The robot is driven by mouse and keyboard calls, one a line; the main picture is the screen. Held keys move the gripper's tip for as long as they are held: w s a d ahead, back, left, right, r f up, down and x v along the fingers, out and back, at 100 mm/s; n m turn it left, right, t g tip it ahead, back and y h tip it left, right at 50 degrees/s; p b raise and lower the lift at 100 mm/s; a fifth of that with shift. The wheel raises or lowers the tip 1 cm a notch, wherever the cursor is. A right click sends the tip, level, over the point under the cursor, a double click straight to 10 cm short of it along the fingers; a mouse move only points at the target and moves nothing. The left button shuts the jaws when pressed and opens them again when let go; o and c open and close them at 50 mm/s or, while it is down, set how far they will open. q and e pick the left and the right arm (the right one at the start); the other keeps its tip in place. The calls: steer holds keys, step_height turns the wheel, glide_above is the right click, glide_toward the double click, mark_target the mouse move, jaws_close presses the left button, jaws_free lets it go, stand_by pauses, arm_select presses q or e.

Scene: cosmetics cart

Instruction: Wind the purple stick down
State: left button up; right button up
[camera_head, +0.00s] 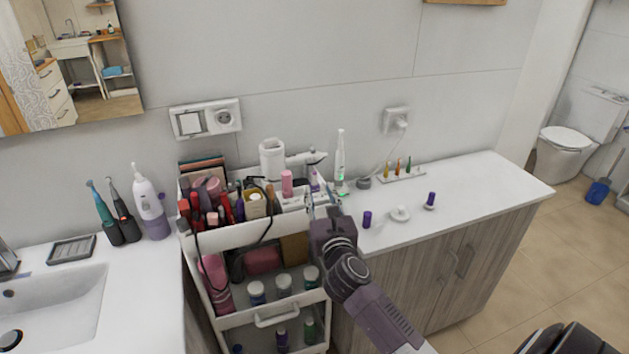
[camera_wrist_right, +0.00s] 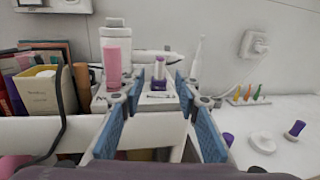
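A small stick with a purple and pale body (camera_wrist_right: 159,69) stands upright in the white organizer on top of the cart. In the wrist view it shows between and beyond my fingers; in the head view a purplish stick (camera_head: 315,180) shows there, close to my gripper. My right gripper (camera_head: 322,207) is over the cart's right end. In the wrist view its two blue-padded fingers (camera_wrist_right: 158,105) are spread with nothing between them. A purple cylinder (camera_head: 367,219) and a purple piece with a pale base (camera_head: 431,200) stand on the right counter. My left gripper is out of view.
A pink bottle (camera_wrist_right: 113,67) and a white bottle (camera_wrist_right: 117,34) stand left of the stick. The cart (camera_head: 230,236) is crowded with cosmetics. A white toothbrush (camera_head: 340,157) stands behind. A white round dish (camera_head: 400,214) lies on the right counter (camera_head: 480,190), which has free room.

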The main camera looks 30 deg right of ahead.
mark_target(315, 180)
steer(key=shift+f+p+x, duration=0.15)
steer(key=shift+p+x, duration=0.1)
steer(key=shift+x, duration=1.75)
steer(key=shift+f+p+x, duration=0.15)
steer(key=shift+p+x, duration=0.1)
steer(key=shift+x, duration=1.75)
steer(key=shift+c, duration=0.4)
jaws_close()
